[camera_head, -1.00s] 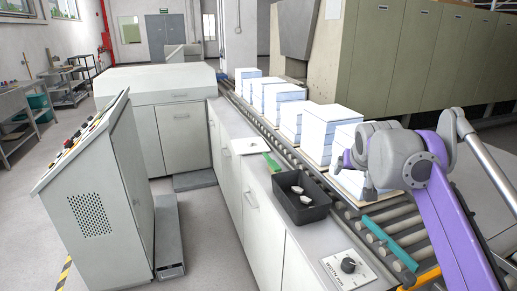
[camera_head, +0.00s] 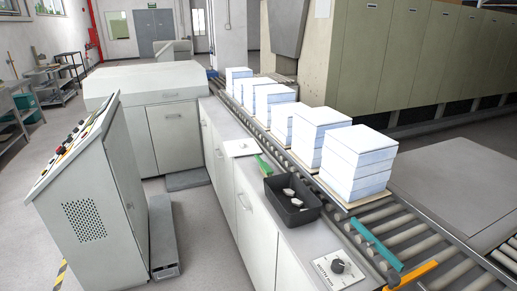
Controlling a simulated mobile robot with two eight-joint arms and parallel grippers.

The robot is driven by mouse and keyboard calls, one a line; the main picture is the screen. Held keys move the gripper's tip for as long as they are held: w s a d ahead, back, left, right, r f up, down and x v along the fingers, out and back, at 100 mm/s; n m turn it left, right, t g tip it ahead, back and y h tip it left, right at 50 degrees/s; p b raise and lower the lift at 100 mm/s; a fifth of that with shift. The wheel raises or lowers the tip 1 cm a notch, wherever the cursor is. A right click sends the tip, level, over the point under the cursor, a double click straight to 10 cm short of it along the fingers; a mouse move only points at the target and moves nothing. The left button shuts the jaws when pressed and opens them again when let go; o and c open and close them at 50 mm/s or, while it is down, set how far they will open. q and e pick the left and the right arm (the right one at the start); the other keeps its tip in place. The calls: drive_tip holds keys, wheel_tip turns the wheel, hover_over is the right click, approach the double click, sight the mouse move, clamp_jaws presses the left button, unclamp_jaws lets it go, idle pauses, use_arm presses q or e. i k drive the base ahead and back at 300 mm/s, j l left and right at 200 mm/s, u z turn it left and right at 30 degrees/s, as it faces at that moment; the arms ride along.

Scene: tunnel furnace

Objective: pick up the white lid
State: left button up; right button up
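Several white stacks, each with a flat white top, stand in a row on the roller conveyor. The nearest stack (camera_head: 357,165) sits on a thin tan board, and another tall stack (camera_head: 318,135) stands just behind it. A thin flat white piece (camera_head: 240,148) lies on the counter left of the conveyor. I cannot tell which of these white pieces is the lid. Neither of my grippers is in view, and nothing of my arms shows.
A black bin (camera_head: 291,201) with several small pale pieces stands on the counter beside a green object (camera_head: 264,167). A teal bar (camera_head: 377,245) and an orange bar (camera_head: 411,275) lie at the near rollers. A control console (camera_head: 92,185) stands left.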

sight(247, 146)
drive_tip(key=i+j+z, duration=0.15)
drive_tip(key=z, duration=0.2)
drive_tip(key=i+j+z, duration=0.15)
drive_tip(key=z, duration=0.2)
drive_tip(key=i+j+z, duration=0.15)
drive_tip(key=z, duration=0.25)
drive_tip(key=i+j+z, duration=0.1)
drive_tip(key=j, duration=0.25)
drive_tip(key=i+j+z, duration=0.15)
drive_tip(key=j, duration=0.2)
drive_tip(key=j+z, duration=0.1)
drive_tip(key=j, duration=0.25)
drive_tip(key=i+j, duration=0.1)
drive_tip(key=j, duration=0.25)
drive_tip(key=i+j, duration=0.1)
drive_tip(key=j, duration=0.25)
drive_tip(key=i+j, duration=0.1)
drive_tip(key=j, duration=0.3)
drive_tip(key=i+j, duration=0.15)
drive_tip(key=j, duration=0.2)
drive_tip(key=z, duration=0.05)
